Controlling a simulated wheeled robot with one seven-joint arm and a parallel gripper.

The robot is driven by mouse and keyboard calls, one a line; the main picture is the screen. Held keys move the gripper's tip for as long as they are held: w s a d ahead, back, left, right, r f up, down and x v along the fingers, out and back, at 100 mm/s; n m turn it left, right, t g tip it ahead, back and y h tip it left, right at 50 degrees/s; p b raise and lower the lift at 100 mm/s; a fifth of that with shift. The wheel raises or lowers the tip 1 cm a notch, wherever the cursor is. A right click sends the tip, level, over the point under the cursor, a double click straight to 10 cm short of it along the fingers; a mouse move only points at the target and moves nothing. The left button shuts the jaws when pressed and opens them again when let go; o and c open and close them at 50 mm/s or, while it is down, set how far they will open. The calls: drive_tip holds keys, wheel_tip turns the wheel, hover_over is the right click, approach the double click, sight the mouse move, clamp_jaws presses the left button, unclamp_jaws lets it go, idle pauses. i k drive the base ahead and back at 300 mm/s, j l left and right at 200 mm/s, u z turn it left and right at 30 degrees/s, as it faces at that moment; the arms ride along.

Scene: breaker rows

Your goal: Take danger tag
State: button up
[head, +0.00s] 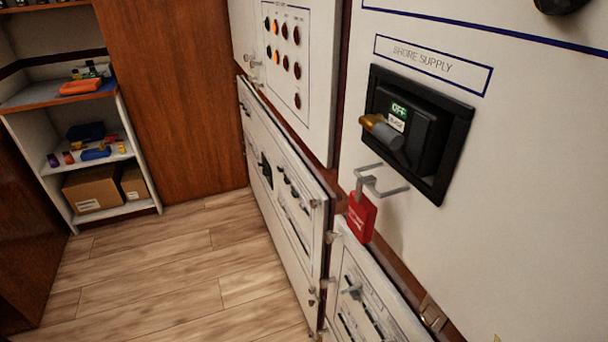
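A red tag-like piece (360,217) with small pale lettering hangs below the breaker marked SHORE SUPPLY. It looks like a padlock body or a thick tag; I cannot tell which, and the lettering is too small to read. It hangs at a grey wire hook or bracket (378,181) on the white panel. Above it is the black breaker housing (426,130), with a green OFF window (398,110) and a grey handle with a brass-coloured end (380,127). No other danger tag can be made out. My gripper is not in view.
White switch panels (283,190) with knobs and handles line the right side. A panel with indicator lamps (284,50) is above them. A shelf unit (137,160) with tools and cardboard boxes (92,190) stands at the back left. The wooden floor (180,265) is clear.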

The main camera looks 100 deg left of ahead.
sight(362, 214)
drive_tip(key=u, duration=1.8)
drive_tip(key=k+j+u, duration=0.35)
drive_tip(key=i+j, duration=0.05)
drive_tip(key=i, duration=0.05)
